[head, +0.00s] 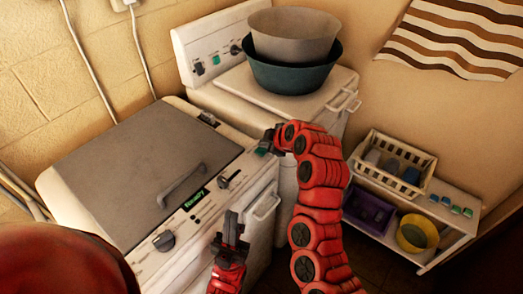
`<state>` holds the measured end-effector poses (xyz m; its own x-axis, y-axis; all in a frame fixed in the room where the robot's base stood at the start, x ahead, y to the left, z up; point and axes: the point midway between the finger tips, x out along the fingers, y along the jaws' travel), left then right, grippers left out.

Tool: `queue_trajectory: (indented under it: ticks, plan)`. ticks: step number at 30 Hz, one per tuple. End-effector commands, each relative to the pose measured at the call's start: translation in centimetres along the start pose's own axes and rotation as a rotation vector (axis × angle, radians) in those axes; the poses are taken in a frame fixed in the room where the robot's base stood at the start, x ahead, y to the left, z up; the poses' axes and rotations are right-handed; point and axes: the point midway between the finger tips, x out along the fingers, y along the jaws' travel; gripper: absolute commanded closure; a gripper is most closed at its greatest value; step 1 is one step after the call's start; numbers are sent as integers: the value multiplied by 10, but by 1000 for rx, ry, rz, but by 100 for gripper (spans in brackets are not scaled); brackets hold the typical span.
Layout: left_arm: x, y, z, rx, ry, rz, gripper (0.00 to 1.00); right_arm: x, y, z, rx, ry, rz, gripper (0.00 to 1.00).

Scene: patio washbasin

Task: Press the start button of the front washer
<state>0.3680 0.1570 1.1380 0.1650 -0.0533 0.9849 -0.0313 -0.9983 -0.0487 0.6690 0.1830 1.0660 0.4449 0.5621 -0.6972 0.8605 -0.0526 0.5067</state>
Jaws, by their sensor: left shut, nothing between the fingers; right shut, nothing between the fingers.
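The front washer (110,170) is a white machine with a grey lid, at the left of the head view. Its sloped front panel (210,212) has dark knobs, a lit green display (196,199) and, at the right end, a small green button (262,151). The button is partly covered by my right gripper (268,142), which is shut and empty at that end of the panel. I cannot tell whether its fingertips touch the button. My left gripper (231,222) is shut and empty, pointing up in front of the panel's middle.
A second white washer (205,100) stands behind, with a grey basin (292,32) nested in a teal one (290,75) on top. A low white shelf (450,212) with a white basket (392,164) and a yellow bowl (417,233) stands right of my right arm.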

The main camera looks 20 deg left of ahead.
Motion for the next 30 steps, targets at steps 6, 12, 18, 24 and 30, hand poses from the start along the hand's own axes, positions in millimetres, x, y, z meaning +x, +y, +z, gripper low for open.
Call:
queue_trajectory:
  ticks: [6, 12, 18, 24, 30]
  plan:
    - [-12, 1, 2, 0, 0, 0, 100, 5, -4, 4, 0, 1, 0, 100]
    - [-12, 1, 2, 0, 0, 0, 100, 4, -3, 3, 0, 1, 0, 100]
    - [-12, 1, 2, 0, 0, 0, 100, 4, -3, 3, 0, 0, 0, 100]
    - [-14, 1, 2, 0, 0, 0, 100, 5, -4, 4, 0, 1, 1, 100]
    - [-17, 1, 3, 0, 0, 0, 100, 7, -5, 5, -1, 1, 1, 100]
